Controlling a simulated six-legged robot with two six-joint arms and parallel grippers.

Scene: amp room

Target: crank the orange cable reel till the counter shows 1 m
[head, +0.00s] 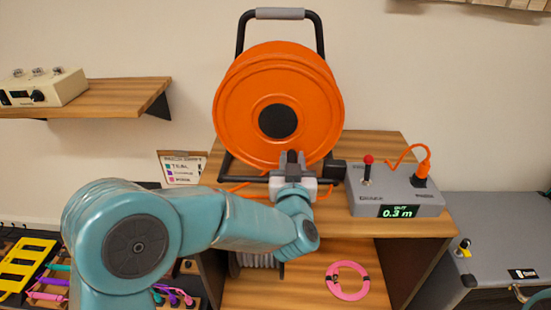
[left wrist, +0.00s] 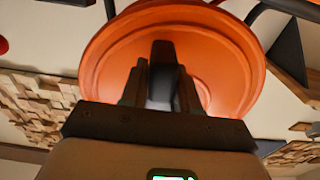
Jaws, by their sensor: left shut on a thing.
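The orange cable reel (head: 240,110) stands upright in a black frame with a grey top grip, on a wooden stand. My left gripper (head: 291,160) is at the lower front of the reel's disc. It is shut on the reel's crank handle, which is mostly hidden by the fingers. In the left wrist view the fingers (left wrist: 161,85) close around a dark upright piece in front of the orange disc (left wrist: 112,55). The counter (head: 398,212) on the grey box glows green and reads 0.3 m. My right gripper is not in view.
The grey counter box (head: 440,197) has a red-knobbed lever (head: 368,162) and an orange cable plug (head: 423,170), close right of my gripper. A pink ring (head: 332,282) lies on the lower shelf. A wall shelf (head: 125,97) holds a cream device. A grey case (head: 500,235) stands at right.

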